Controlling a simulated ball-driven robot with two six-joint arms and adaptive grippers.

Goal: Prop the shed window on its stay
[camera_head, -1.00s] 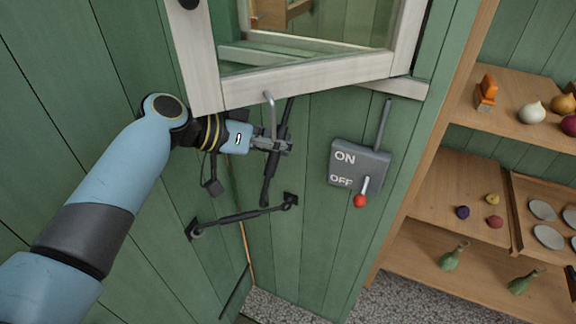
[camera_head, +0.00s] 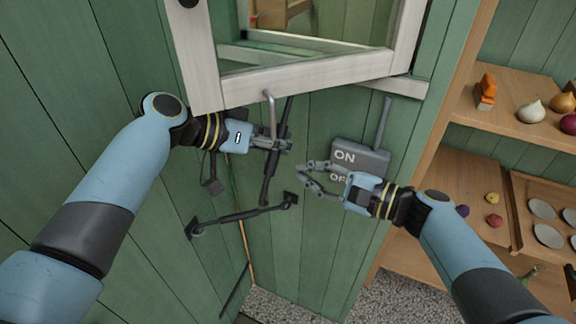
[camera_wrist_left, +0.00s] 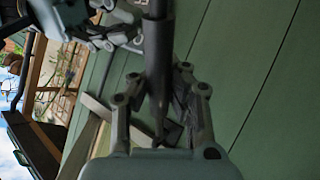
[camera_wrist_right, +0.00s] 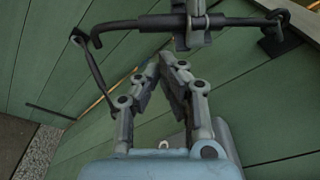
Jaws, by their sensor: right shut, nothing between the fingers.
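The pale wooden window (camera_head: 300,75) stands open at an angle in the head view, with a grey bent rod (camera_head: 269,105) at its lower rail. The dark stay (camera_head: 268,185) hangs roughly upright below the window. My left gripper (camera_head: 282,146) is shut on the stay's middle; the stay also passes between its fingers in the left wrist view (camera_wrist_left: 157,60). In the right wrist view the stay (camera_wrist_right: 240,21) runs across the top, from a bracket at right to a hooked end at left. My right gripper (camera_head: 306,172) is shut and empty, right of the stay and apart from it.
A grey ON/OFF switch box (camera_head: 365,156) is partly hidden behind my right gripper. A second dark bar (camera_head: 240,215) is mounted on the green wall near the corner. Wooden shelves (camera_head: 530,135) with vegetables and plates stand at the right. Gravel (camera_head: 290,305) covers the floor.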

